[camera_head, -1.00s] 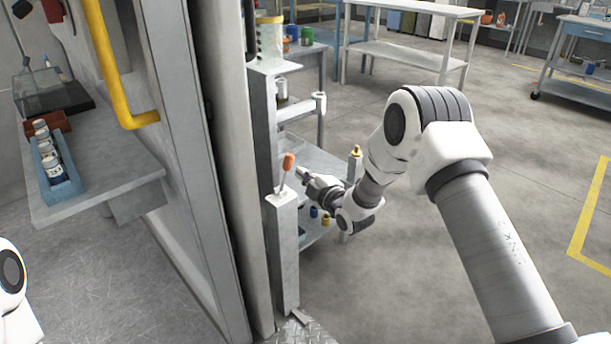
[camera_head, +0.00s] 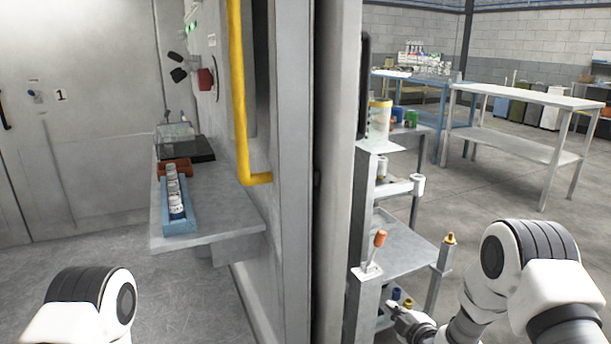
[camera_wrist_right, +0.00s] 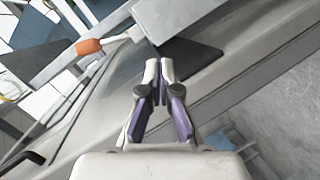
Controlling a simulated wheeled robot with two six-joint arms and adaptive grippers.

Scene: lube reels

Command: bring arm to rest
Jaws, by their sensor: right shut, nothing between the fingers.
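My right arm comes in at the bottom right of the head view, with its gripper (camera_head: 397,314) beside the grey post that carries an orange-handled lever (camera_head: 380,239). In the right wrist view my right gripper (camera_wrist_right: 158,68) has its fingertips close together with nothing between them. The orange handle (camera_wrist_right: 88,46) shows to the upper left there, apart from the fingers. Of my left arm, only a white and black joint shows at the lower left of the head view; its gripper is out of view.
A tall grey wall edge (camera_head: 305,190) with a yellow pipe (camera_head: 238,90) stands between my arms. Left of it, a shelf (camera_head: 225,222) holds a blue tray (camera_head: 180,226) of small bottles. A grey cart (camera_head: 395,255) stands near my right gripper. Tables stand beyond; open floor lies at right.

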